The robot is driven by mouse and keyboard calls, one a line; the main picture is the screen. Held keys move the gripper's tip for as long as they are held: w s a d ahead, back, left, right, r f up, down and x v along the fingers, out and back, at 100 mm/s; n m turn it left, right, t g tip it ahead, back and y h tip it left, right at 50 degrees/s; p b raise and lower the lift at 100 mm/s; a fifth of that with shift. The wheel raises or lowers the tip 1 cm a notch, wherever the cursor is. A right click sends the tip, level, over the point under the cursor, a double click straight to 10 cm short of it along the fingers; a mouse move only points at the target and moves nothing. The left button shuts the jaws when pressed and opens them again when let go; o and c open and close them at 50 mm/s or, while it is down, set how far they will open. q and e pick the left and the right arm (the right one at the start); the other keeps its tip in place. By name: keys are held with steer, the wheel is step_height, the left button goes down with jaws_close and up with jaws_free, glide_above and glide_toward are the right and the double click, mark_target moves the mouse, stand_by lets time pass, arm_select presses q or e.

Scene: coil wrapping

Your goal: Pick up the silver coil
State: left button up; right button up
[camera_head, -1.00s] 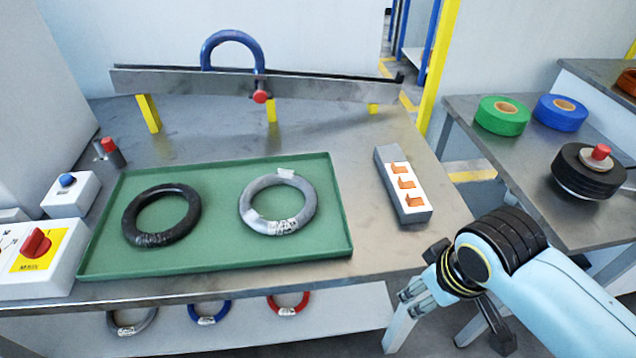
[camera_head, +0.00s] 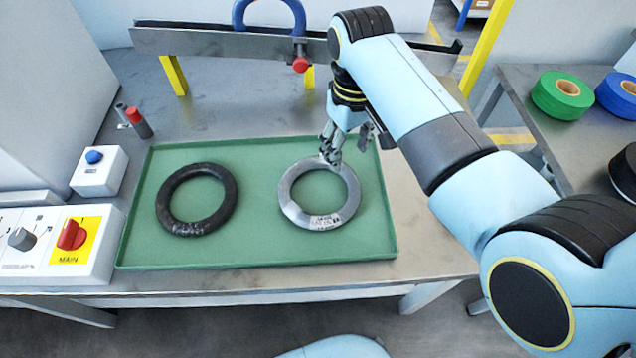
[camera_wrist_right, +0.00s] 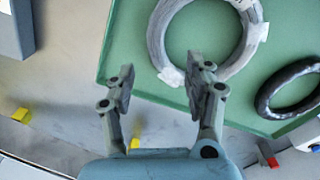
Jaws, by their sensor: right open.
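The silver coil (camera_head: 290,206) lies flat on the right half of the green tray (camera_head: 260,252), with white label patches on it. It also shows in the right wrist view (camera_wrist_right: 156,38), at the top. My right gripper (camera_head: 331,155) is at the far edge of the silver coil and covers a bit of it. Its fingers (camera_wrist_right: 160,72) are spread with nothing between them, and the coil's edge lies just beyond them. I cannot tell whether they touch it. A black coil (camera_head: 229,205) lies on the tray's left half. My left gripper is not in view.
A metal rail (camera_head: 215,42) with a blue ring (camera_head: 268,8) stands behind the tray. A control box (camera_head: 60,245) and a blue-button box (camera_head: 98,172) are at left. Green (camera_head: 562,95) and blue (camera_head: 618,93) rolls lie on the right-hand table.

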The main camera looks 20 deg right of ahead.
mark_target(348, 173)
steer(key=shift+w+f, duration=0.1)
steer(key=shift+f, duration=0.8)
steer(key=f, duration=0.4)
steer(key=shift+s+d+f, duration=0.3)
steer(key=shift+s, duration=0.1)
steer(key=shift+w+f, duration=0.1)
steer(key=shift+f, duration=0.2)
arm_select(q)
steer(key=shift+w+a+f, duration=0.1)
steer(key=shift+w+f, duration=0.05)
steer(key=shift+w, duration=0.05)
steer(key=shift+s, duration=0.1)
arm_select(e)
steer(key=shift+c, duration=0.4)
steer(key=c, duration=0.5)
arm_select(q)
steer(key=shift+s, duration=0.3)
arm_select(e)
jaws_close()
steer(key=shift+r, duration=0.1)
